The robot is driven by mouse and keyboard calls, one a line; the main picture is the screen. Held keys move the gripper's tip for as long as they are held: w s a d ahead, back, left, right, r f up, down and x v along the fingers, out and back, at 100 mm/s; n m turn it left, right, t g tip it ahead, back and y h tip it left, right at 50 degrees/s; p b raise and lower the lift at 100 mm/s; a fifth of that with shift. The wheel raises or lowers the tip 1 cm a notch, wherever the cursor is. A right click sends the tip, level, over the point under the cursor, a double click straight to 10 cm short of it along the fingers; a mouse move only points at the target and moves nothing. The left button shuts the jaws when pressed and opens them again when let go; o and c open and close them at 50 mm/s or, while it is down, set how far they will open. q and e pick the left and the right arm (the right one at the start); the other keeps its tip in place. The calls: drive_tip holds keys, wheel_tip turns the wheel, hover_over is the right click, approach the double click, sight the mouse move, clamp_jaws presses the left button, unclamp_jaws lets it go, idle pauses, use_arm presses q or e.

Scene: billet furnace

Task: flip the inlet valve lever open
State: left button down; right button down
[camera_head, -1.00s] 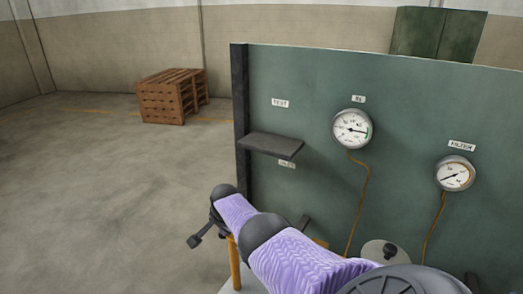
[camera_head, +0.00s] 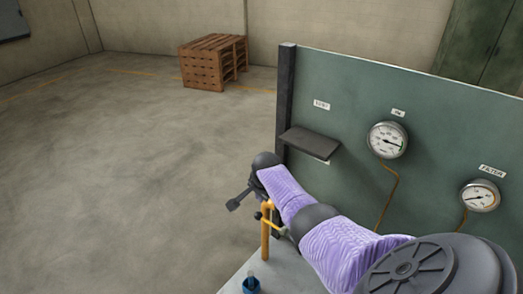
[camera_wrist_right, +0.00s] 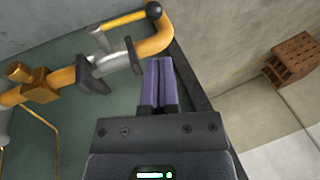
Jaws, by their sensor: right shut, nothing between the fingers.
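The inlet valve (camera_wrist_right: 108,62) is a grey flanged body in an orange pipe (camera_wrist_right: 60,80), at the upper left of the right wrist view. Its yellow lever (camera_wrist_right: 124,19) ends in a black ball knob (camera_wrist_right: 153,10) and points to the upper right, above the valve body. My right gripper (camera_wrist_right: 160,62) is shut and empty, its purple fingers just below the pipe bend in that view and not visibly gripping the lever. In the head view my right gripper (camera_head: 238,199) is beside the upright pipe (camera_head: 266,238); my arm hides part of the valve. My left gripper is out of view.
A green panel (camera_head: 350,100) carries a dark shelf (camera_head: 310,142) and two gauges, one at the middle (camera_head: 387,140) and one at the right (camera_head: 480,196). A small blue-black item (camera_head: 251,284) stands on the grey surface. Wooden pallets (camera_head: 213,64) stand far back. The floor at left is clear.

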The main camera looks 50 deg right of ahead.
drive_tip(key=shift+v, duration=1.55)
drive_tip(key=shift+a, duration=0.2)
